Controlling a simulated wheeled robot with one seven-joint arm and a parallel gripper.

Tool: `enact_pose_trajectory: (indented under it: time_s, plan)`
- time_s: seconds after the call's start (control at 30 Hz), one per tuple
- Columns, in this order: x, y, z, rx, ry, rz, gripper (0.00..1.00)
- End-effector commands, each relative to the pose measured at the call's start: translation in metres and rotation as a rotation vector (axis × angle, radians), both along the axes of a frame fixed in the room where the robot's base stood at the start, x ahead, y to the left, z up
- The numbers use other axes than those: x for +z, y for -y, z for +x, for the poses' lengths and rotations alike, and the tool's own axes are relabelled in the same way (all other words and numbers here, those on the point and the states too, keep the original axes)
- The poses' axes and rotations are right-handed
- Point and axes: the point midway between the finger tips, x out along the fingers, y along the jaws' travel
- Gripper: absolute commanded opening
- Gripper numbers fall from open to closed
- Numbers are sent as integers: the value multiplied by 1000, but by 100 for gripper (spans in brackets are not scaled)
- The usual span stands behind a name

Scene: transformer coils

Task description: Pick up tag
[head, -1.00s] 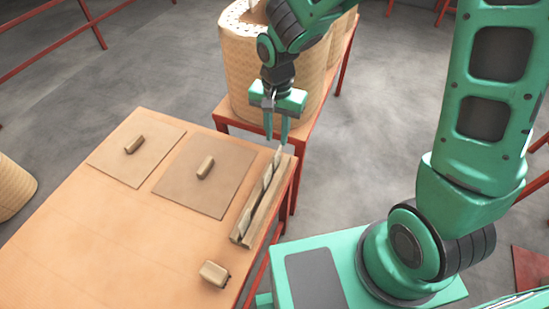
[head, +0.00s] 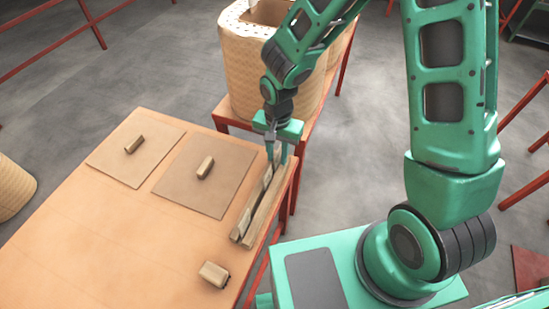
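Thin pale tags stand in a row in a narrow slotted wooden holder (head: 262,208) along the table's right edge. The farthest tag (head: 276,152) is at the far end of the holder. Another tag (head: 266,177) stands nearer. My gripper (head: 277,160) points down at the holder's far end, with its fingers on either side of the farthest tag. The fingers look apart; contact with the tag cannot be made out.
Two flat square boards with small wooden handles (head: 205,167) lie on the wooden table (head: 95,240). A small block (head: 214,274) sits near the front right edge. A large wrapped coil (head: 245,75) stands on a red-legged bench behind the gripper.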

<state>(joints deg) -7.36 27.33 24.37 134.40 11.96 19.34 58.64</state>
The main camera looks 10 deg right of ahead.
Motion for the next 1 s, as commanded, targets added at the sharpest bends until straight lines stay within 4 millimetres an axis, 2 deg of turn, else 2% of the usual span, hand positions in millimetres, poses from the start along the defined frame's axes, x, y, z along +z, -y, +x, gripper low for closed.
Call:
enact_pose_trajectory:
  time_s: [0.17,0.2,0.3,0.73,0.87,1.0]
  plan:
    - [0,0,0,0,0,0,25]
    - [0,0,0,0,0,0,23]
    - [0,0,0,0,0,0,0]
    - [3,0,1,0,1,0,0]
    - [16,0,1,-1,4,1,0]
    - [39,0,2,-1,6,1,0]
